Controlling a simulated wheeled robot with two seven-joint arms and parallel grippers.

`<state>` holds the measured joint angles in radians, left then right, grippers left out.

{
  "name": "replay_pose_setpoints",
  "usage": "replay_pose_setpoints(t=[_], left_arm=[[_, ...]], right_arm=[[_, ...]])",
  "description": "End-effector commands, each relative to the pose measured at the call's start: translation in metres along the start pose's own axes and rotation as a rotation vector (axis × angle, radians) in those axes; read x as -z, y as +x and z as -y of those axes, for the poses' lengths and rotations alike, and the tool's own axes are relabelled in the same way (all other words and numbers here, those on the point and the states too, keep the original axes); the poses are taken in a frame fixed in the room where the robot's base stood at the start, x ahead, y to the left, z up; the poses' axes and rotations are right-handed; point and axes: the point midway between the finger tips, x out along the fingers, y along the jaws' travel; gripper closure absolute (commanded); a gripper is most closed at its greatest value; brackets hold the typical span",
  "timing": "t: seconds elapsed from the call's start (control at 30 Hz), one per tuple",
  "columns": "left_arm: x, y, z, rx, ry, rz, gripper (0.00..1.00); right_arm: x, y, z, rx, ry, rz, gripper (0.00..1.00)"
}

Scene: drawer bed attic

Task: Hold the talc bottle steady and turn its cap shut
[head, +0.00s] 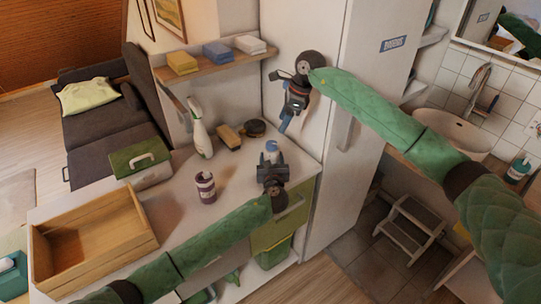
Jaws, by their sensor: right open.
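A small white bottle with blue on it (272,147), likely the talc bottle, stands near the right end of the counter. My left gripper (272,157) is right at it, with its fingers on the near side and partly covering it. I cannot tell whether the fingers are closed on the bottle or only around it. The cap is too small to make out clearly. My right gripper (288,118) is open, raised above and slightly right of the bottle, in front of the tall white cabinet, pointing down and apart from the bottle.
A dark-and-white labelled container (205,187), a spray bottle (199,135), a brush (230,136) and a dark round item (255,128) stand on the counter (178,190). A wooden tray (92,262) lies at left. A tall white cabinet (330,190) borders the right end.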

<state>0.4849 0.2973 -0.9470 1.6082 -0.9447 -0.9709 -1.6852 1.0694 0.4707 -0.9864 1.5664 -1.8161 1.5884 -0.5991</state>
Motion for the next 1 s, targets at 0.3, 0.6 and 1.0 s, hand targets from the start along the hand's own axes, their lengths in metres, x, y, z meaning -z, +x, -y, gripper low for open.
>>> replay_pose_setpoints(t=[0.3, 0.6, 1.0], left_arm=[[0.0, 0.0, 0.0, 0.0, 0.0, 0.0, 0.75], [0.0, 0.0, 0.0, 0.0, 0.0, 0.0, 0.75], [0.0, 0.0, 0.0, 0.0, 0.0, 0.0, 0.75]], right_arm=[[-0.012, 0.029, -0.014, -0.063, -0.047, 0.233, 0.41], [-0.014, 0.05, -0.024, -0.08, -0.07, 0.553, 0.41], [0.023, 0.067, -0.025, 0.013, -0.01, 0.942, 0.41]])
